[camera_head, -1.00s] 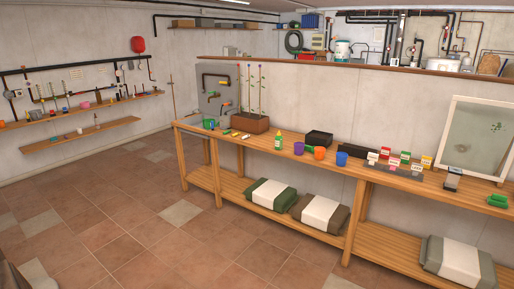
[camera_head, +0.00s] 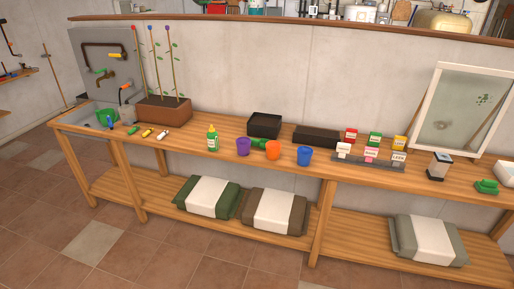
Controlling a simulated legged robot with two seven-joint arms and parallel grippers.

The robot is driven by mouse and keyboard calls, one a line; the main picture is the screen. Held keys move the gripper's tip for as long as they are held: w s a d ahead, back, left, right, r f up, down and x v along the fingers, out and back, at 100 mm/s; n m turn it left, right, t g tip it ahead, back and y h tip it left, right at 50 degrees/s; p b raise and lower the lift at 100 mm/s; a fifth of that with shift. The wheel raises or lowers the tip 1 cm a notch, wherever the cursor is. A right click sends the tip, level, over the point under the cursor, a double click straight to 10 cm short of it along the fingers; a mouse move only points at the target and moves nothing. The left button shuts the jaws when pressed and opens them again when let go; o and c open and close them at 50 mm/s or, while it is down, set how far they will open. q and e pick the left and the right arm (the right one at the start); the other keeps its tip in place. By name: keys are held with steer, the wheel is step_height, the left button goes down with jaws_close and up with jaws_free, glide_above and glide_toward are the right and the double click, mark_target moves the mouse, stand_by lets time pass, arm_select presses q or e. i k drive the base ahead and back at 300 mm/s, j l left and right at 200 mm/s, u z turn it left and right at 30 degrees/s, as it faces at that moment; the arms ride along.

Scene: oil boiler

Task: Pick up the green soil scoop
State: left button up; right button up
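A small green object (camera_head: 259,143) lies on the long wooden bench (camera_head: 210,160), between a purple cup and an orange cup and partly hidden by them. It may be the green soil scoop, but it is too small to tell. Another green object (camera_head: 487,186) sits near the bench's front edge at the far right; its exact shape is unclear too. Neither of my grippers shows in the head view.
The purple cup (camera_head: 243,147), orange cup (camera_head: 273,150), blue cup (camera_head: 304,156) and green bottle (camera_head: 212,139) stand along the bench. Black trays (camera_head: 264,125) are behind. The tiled floor (camera_head: 130,255) in front is clear.

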mark_target(258, 143)
steer(key=i+l+z, duration=0.25)
steer(key=i, duration=0.6)
steer(key=i+j+z, duration=0.1)
steer(key=i+z, duration=0.15)
steer(key=i, duration=0.6)
steer(key=i+j+z, duration=0.25)
steer(key=i, duration=0.6)
